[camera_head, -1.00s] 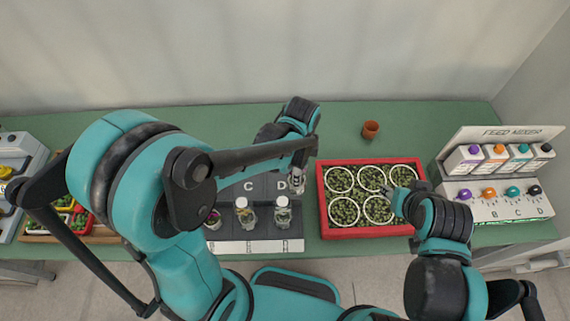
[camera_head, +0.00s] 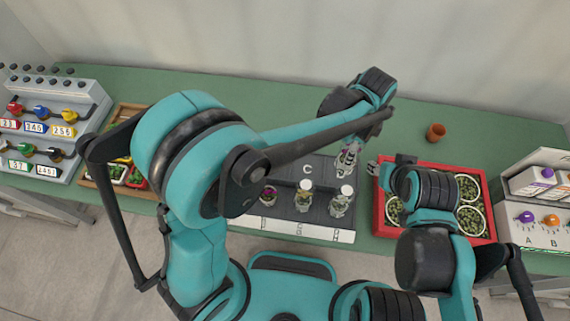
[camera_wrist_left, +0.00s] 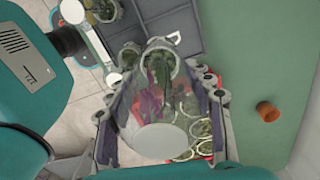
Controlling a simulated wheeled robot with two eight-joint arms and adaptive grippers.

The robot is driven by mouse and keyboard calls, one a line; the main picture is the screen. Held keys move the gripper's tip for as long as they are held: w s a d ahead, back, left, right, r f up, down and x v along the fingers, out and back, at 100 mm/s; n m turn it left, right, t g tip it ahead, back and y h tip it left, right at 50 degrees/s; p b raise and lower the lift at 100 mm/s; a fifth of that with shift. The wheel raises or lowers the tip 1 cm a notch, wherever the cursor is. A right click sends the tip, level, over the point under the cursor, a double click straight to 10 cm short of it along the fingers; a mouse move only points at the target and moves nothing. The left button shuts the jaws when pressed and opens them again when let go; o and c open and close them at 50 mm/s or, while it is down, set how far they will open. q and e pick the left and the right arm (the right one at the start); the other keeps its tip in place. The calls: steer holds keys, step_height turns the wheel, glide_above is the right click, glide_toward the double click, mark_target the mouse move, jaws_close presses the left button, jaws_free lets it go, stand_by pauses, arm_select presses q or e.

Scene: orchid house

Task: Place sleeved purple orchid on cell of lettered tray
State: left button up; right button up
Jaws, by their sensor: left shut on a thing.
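My left gripper (camera_head: 347,160) is shut on a clear container, seemingly the sleeved purple orchid (camera_wrist_left: 147,108), with blurred purple and green inside and a pale round end. It hangs over the right back part of the lettered tray (camera_head: 290,226), hiding the cell right of C. I cannot tell whether it touches the tray. Several clear vessels stand in the tray's front row, one with purple in it (camera_head: 268,193), two with pale lids (camera_head: 305,197) (camera_head: 342,202). My right gripper (camera_head: 374,168) is by the red crate's left back corner; its jaws are unclear.
The red crate (camera_head: 378,215) of round green pots stands just right of the tray, partly behind my right arm. A small terracotta pot (camera_head: 436,132) stands behind it. A feed mixer (camera_head: 540,210) is at far right, a knob panel (camera_head: 45,125) at far left. The back bench is mostly clear.

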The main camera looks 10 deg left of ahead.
arm_select(q)
steer(key=w+a+f+b, duration=0.2)
steer(key=w+a+f, duration=0.1)
steer(key=a+f, duration=0.8)
steer(key=shift+w+b, duration=0.15)
steer(key=shift+b, duration=0.2)
steer(key=shift+f, duration=0.1)
steer(key=o, duration=1.7)
